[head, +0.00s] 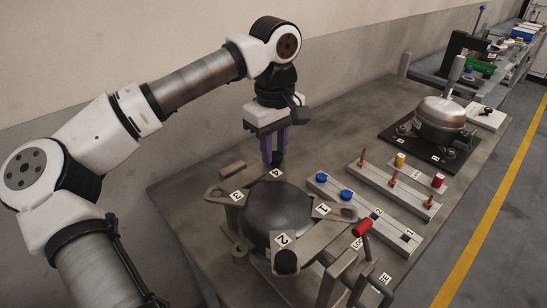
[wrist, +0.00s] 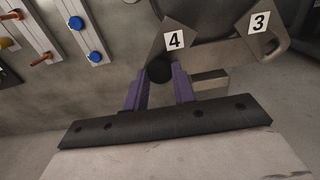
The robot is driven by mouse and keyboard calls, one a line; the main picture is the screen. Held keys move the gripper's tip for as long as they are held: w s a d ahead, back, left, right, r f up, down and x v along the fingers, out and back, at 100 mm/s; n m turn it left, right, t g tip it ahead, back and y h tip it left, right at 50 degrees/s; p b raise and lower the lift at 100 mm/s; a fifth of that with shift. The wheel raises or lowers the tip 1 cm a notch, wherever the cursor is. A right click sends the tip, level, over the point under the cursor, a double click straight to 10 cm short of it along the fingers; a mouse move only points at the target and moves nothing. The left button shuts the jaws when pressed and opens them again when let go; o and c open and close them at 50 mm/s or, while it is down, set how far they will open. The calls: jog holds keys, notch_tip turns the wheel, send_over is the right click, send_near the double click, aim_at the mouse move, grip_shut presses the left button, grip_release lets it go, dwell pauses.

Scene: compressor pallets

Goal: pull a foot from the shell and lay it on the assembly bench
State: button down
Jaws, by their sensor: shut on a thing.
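The shell (head: 268,212) is a dark round dome with flat metal legs carrying number tags, on the grey bench (head: 185,190). Its edge also shows in the wrist view (wrist: 205,20). My gripper (head: 273,158) points down at the leg tagged 4, at the shell's far side. Its purple fingers are shut on a black round foot (wrist: 160,71), beside tag 4 in the wrist view. I cannot tell whether this foot is still seated in the leg. Another black foot (head: 287,261) sits at the leg tagged 2, at the near side.
A clamp with a red handle (head: 362,228) stands at the shell's near right. Right of the shell are a strip with blue caps (head: 348,194) and a strip with copper stubs (head: 393,180). A finished compressor (head: 441,118) stands on a black plate. The bench's left part is mostly clear.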

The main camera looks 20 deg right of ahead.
aim_at(274, 155)
jog(key=shift+r, duration=0.15)
jog(key=shift+r+p, duration=2.25)
jog(key=shift+r, duration=0.65)
